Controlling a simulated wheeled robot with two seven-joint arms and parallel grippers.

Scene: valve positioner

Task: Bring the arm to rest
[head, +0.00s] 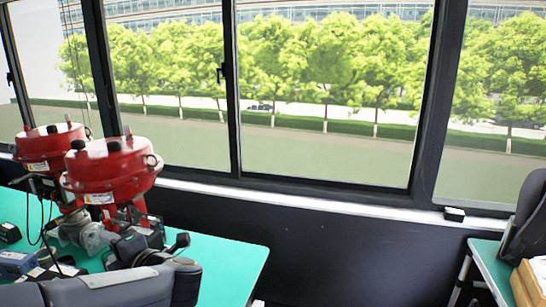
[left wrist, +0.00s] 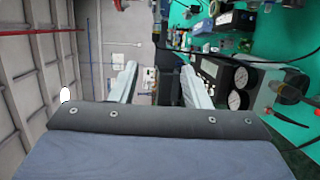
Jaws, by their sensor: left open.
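My left gripper shows low at the left in the head view (head: 150,268), in front of the valve on the green table. In the left wrist view its two pale fingers stand well apart (left wrist: 158,70), with nothing held between them. A dark positioner box with two round white gauges (left wrist: 236,88) lies to the right of the fingers in that view, apart from them as far as I can tell. The red valve actuator (head: 110,170) stands upright on the table, its lower parts partly hidden by my arm. My right gripper is in neither view.
A second red actuator (head: 50,147) stands behind at the left. The green table (head: 228,268) is bare on its right side. Small dark and blue devices and cables lie at its left. Another table (head: 490,262) with a cardboard box (head: 528,285) and a dark chair is at right.

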